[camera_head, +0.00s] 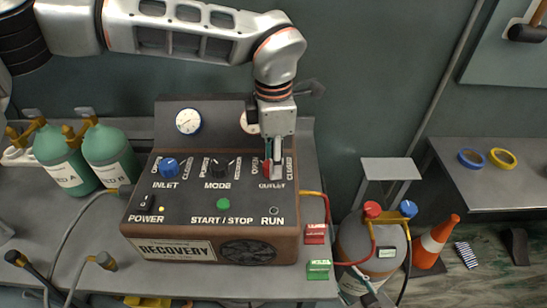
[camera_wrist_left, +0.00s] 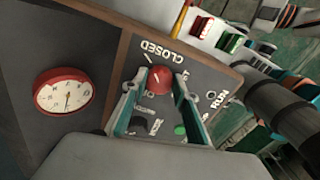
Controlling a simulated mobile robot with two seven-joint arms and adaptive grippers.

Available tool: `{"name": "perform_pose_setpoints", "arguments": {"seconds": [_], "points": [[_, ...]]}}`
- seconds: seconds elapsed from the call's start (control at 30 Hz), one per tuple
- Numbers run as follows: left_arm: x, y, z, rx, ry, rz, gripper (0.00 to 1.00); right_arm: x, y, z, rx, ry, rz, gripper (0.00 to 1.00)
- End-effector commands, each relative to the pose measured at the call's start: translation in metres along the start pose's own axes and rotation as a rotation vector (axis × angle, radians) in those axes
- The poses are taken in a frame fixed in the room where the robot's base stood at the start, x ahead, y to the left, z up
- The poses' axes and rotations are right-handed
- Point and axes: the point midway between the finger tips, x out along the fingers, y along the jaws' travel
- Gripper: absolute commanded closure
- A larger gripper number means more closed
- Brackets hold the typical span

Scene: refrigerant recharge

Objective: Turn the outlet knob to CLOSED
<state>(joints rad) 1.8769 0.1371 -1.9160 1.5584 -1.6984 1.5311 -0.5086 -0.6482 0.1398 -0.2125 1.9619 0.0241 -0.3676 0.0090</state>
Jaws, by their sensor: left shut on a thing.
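The red outlet knob (camera_head: 267,169) is at the right of the upper row on the recovery machine's panel (camera_head: 190,208), between the OPEN and CLOSED labels. My left gripper (camera_head: 274,160) reaches down from above and is shut on this knob, hiding much of it in the head view. In the left wrist view the red knob (camera_wrist_left: 159,80) sits between the two fingertips, with the CLOSED lettering just beyond it. I cannot tell exactly which way the knob points.
The blue inlet knob (camera_head: 169,167) and black mode knob (camera_head: 218,168) stand left of the outlet knob. A red-rimmed gauge (camera_wrist_left: 64,91) is on the upright back panel. Green cylinders (camera_head: 108,152) stand at left. A grey tank (camera_head: 371,246) and orange cone (camera_head: 435,243) stand right.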

Motion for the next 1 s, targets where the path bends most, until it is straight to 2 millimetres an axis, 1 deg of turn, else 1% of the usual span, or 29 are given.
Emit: {"name": "perform_pose_setpoints", "arguments": {"seconds": [0.4, 0.43, 0.5, 0.87, 1.0], "points": [[-0.002, 0.001, 0.001, 0.009, -0.003, 0.004, 0.93, 0.0, 0.0, 0.0, 0.0, 0.0, 0.0, 0.6], [-0.002, 0.001, 0.001, 0.009, -0.003, 0.004, 0.69, 0.0, 0.0, 0.0, 0.0, 0.0, 0.0, 0.6], [-0.002, 0.001, 0.001, 0.009, -0.002, 0.003, 0.55, 0.0, 0.0, 0.0, 0.0, 0.0, 0.0, 0.6], [-0.002, 0.001, 0.0, 0.007, -0.001, 0.002, 0.55, -0.001, 0.001, 0.002, -0.003, -0.004, 0.001, 0.6], [-0.015, 0.001, 0.0, 0.006, -0.002, 0.004, 0.55, 0.0, 0.001, 0.001, -0.002, -0.002, 0.0, 0.6]]}}
